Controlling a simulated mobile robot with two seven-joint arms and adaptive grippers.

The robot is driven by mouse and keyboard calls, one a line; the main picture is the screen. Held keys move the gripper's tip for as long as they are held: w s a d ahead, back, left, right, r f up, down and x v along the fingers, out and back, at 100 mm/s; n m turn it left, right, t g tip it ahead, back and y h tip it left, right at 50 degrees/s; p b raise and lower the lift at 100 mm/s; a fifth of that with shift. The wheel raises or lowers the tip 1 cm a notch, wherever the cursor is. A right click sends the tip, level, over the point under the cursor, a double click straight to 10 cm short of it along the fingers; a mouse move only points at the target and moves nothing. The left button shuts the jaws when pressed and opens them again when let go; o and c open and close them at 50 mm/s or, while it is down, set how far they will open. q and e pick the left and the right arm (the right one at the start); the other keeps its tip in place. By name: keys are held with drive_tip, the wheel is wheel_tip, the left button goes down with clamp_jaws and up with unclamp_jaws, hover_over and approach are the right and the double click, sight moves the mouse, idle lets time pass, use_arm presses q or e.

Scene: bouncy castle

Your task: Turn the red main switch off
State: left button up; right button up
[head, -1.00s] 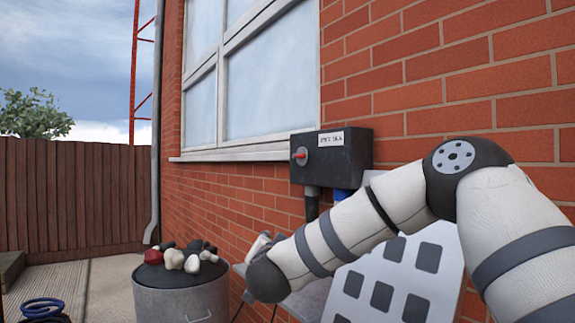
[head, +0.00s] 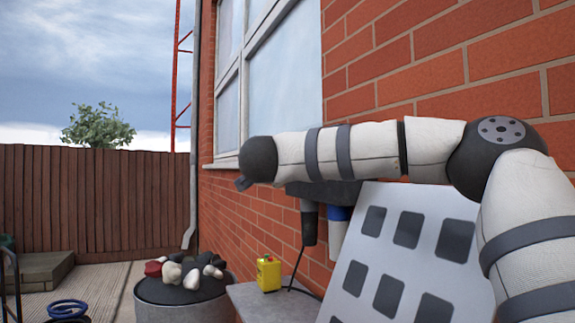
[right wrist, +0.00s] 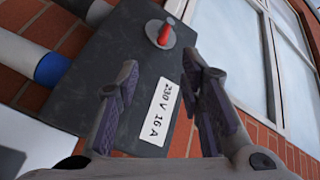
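The dark switch box (right wrist: 125,75) on the brick wall fills the middle of the right wrist view, with a white "230 V 16 A" label. Its red main switch (right wrist: 165,33) sits on a round grey plate near the box's upper edge. My right gripper (right wrist: 163,66) is open and empty, its two fingers spread before the box face, with the switch in view beyond the fingertips and apart from them. In the head view only the box's underside (head: 330,193) shows; my right arm hides the switch and most of the right gripper. My left gripper is not in view.
A dark plug (head: 309,222) and a blue-and-white plug (head: 338,222) hang under the box. A white panel with dark squares (head: 402,250) leans below. Windows (head: 285,75) adjoin the box.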

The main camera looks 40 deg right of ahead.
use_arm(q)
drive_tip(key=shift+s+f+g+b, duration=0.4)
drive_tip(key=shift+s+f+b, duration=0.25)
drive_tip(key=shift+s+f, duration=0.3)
use_arm(e)
drive_tip(key=x, duration=1.2)
drive_tip(key=shift+r, duration=0.15)
drive_tip(key=shift+a, duration=0.1)
clamp_jaws()
